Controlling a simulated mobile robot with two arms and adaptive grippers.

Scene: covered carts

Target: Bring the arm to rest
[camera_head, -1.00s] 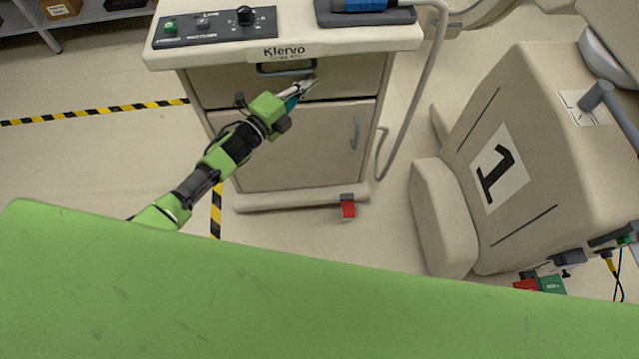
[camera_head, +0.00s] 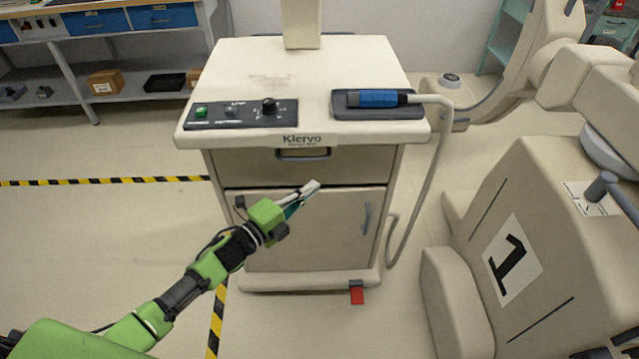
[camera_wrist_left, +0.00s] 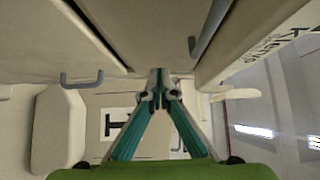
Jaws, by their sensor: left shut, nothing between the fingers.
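My left gripper (camera_head: 309,191) is shut and empty. In the head view it appears in front of the beige Klervo cart (camera_head: 222,165), over the upper part of its door and below the drawer handle (camera_head: 303,154). In the left wrist view the left gripper's fingertips (camera_wrist_left: 159,84) meet, with nothing between them. The cart's drawer and door both look closed in the head view. Whether the fingertips touch the cart front I cannot tell. My right gripper is in neither view.
A control panel (camera_head: 234,113) and a blue-handled probe (camera_head: 378,98) on a dark pad lie on the cart top. A hose hangs down its right side. Floor at the left (camera_head: 90,240) is clear.

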